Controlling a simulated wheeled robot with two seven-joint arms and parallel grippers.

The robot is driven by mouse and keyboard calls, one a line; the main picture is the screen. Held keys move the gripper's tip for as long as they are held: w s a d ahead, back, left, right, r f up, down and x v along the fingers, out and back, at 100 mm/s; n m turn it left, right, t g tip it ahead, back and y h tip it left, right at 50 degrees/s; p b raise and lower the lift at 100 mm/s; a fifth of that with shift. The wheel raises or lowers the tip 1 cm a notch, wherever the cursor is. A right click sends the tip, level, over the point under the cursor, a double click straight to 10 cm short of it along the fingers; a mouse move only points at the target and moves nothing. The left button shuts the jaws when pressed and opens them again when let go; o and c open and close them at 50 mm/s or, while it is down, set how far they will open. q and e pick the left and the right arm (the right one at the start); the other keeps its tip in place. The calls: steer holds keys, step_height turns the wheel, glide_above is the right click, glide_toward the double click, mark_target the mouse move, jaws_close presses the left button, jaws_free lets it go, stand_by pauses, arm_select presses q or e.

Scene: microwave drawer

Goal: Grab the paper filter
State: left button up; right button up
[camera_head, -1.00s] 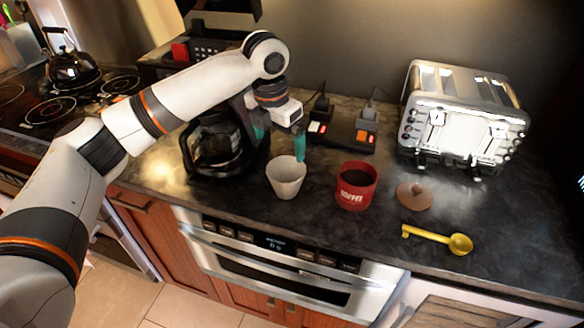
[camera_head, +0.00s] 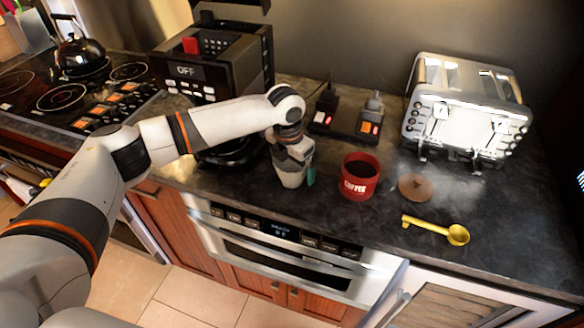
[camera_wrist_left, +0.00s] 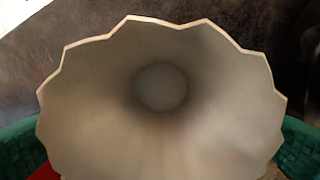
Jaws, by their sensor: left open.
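The paper filter (camera_head: 291,180) is a pale cup with a zigzag rim, standing upright on the dark counter; my wrist hides part of it in the head view. In the left wrist view the filter (camera_wrist_left: 160,130) fills most of the picture, and I look down into its open mouth. My left gripper (camera_head: 301,172) is at the filter from above. Its teal fingers show at both sides of the filter in the wrist view, spread apart. Whether they touch it I cannot tell. My right gripper is not in view.
A red coffee can (camera_head: 359,177) stands close to the right of the filter. A brown lid (camera_head: 415,188) and yellow scoop (camera_head: 437,230) lie farther right. A black coffee maker (camera_head: 225,60) is behind my arm. A toaster (camera_head: 466,108) stands at the back right.

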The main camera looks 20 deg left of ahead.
arm_select(q)
steer(key=c, duration=1.1)
